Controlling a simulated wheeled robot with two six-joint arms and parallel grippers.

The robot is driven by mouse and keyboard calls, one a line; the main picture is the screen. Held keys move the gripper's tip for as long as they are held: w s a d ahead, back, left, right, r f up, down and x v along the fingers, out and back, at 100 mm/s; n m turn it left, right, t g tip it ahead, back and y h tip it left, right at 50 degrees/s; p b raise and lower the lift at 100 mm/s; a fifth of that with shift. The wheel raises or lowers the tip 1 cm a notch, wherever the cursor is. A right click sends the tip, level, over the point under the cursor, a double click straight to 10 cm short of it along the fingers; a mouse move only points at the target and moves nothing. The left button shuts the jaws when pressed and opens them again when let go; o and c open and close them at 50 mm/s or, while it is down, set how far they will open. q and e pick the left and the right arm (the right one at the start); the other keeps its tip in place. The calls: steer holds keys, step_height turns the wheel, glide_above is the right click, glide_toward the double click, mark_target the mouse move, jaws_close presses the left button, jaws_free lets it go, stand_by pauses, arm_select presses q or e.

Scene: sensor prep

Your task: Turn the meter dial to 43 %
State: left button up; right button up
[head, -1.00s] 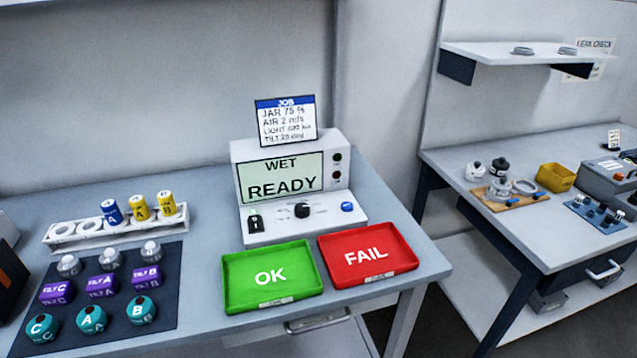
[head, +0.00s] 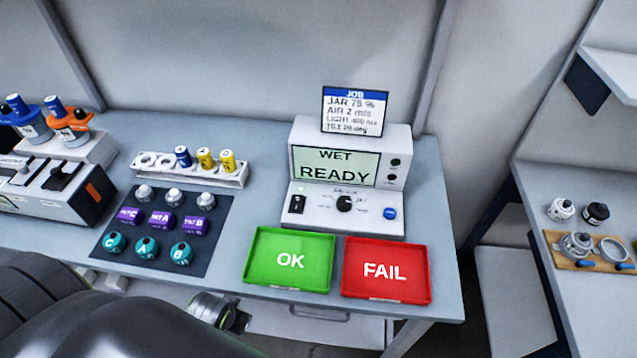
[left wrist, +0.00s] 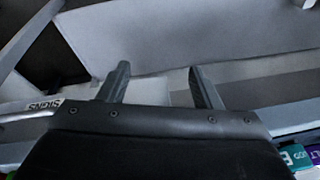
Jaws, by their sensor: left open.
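The white meter (head: 350,219) stands near the back of the bench, and its screen (head: 334,167) reads WET READY. Its black dial (head: 344,204) sits in the middle of the sloped front panel; the printed scale is too small to read. A black switch (head: 297,204) is left of the dial and a blue button (head: 390,213) is right of it. My left gripper (left wrist: 160,77) is open and empty in the left wrist view, apart from the meter, which does not show there. My left arm enters the head view at bottom left. My right gripper is not in view.
A green OK tray (head: 258,282) and a red FAIL tray (head: 420,298) lie in front of the meter. A job card (head: 354,111) stands on top. A dark mat (head: 215,250) with several sensors and a white rack (head: 238,183) are to the left.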

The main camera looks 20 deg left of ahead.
arm_select(q)
step_height(320, 180, up, 11)
steer(key=w+p, duration=0.1)
steer(key=p, duration=0.2)
arm_select(e)
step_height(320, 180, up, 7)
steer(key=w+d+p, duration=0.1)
steer(key=p, duration=0.1)
arm_select(q)
step_height(320, 180, up, 18)
steer(key=m+g+h, duration=0.2)
steer(key=m+g, duration=0.1)
steer(key=m, duration=2.1)
glide_above(345, 201)
step_height(345, 201, down, 17)
steer(key=b, duration=0.4)
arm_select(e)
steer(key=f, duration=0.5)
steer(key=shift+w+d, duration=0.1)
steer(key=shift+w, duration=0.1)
arm_select(q)
steer(key=c, duration=1)
